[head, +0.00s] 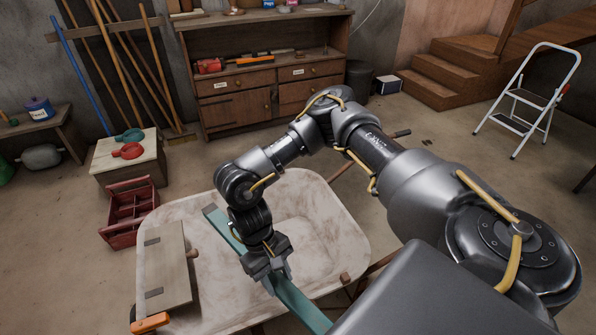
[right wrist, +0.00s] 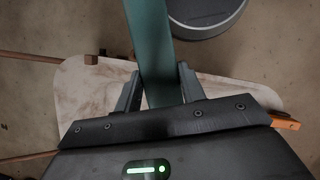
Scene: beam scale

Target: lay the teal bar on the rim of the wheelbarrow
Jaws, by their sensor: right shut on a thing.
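The teal bar (head: 300,302) is long and flat and runs diagonally over the pale, worn tray of the wheelbarrow (head: 335,215). Its far end is over the tray's left part, and its near end passes behind my dark arm housing at the bottom. My right gripper (head: 268,279) is shut on the bar near its middle. In the right wrist view the bar (right wrist: 150,50) passes between both fingers (right wrist: 158,92), with the wheelbarrow tray (right wrist: 85,100) below. I cannot tell whether the bar touches the rim. My left gripper is not in view.
A wooden board (head: 170,268) with dark plates lies across the tray's left side, near an orange grip (head: 150,322). A red crate (head: 130,212) and a low box (head: 128,165) stand left. A workbench (head: 262,75) is behind, a step ladder (head: 532,100) right.

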